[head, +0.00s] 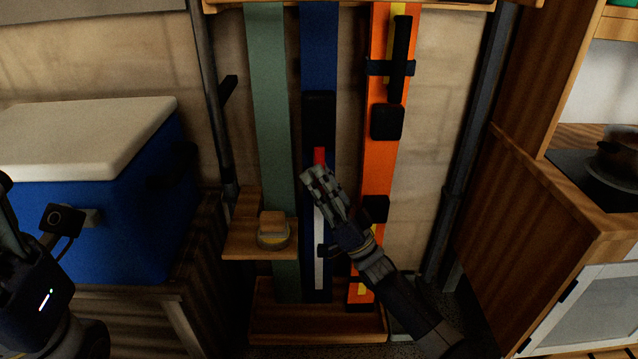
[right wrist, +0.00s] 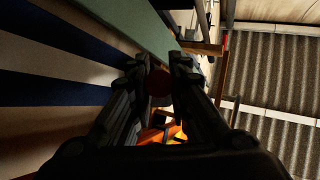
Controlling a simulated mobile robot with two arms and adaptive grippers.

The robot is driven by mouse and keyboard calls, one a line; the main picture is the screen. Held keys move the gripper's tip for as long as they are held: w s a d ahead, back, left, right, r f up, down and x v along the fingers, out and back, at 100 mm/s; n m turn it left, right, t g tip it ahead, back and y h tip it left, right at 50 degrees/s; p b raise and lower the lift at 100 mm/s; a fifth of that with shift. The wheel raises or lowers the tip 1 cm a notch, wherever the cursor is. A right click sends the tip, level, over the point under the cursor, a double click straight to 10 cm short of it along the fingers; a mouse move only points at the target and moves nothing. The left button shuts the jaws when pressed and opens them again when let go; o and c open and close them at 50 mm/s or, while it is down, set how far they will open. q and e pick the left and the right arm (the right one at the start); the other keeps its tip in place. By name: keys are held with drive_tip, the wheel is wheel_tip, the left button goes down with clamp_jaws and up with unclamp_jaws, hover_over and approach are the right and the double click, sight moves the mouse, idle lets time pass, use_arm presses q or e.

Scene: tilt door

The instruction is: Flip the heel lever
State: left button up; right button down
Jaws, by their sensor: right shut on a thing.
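A blue ski (head: 319,60) with a white stripe stands upright in a wooden rack against the wall. The red heel lever (head: 320,156) shows on its binding, below a black block (head: 319,118). My right gripper (head: 316,174) reaches up from the lower right and is shut on the red lever. In the right wrist view, a dark red piece (right wrist: 159,84) sits between the fingers, mostly in shadow. The fingers hide the lever's lower part. My left gripper (head: 8,215) is only partly in view at the left edge, and its jaws cannot be made out.
A green ski (head: 269,90) stands left of the blue one, an orange ski (head: 382,160) right. A small wooden shelf (head: 245,245) bears a round yellow-grey object (head: 273,231). A blue cooler (head: 140,215) stands left, a wooden cabinet (head: 540,190) right.

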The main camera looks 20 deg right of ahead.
drive_tip(key=c, duration=1.5)
unclamp_jaws()
drive_tip(key=shift+f, duration=0.1)
drive_tip(key=v, duration=1.2)
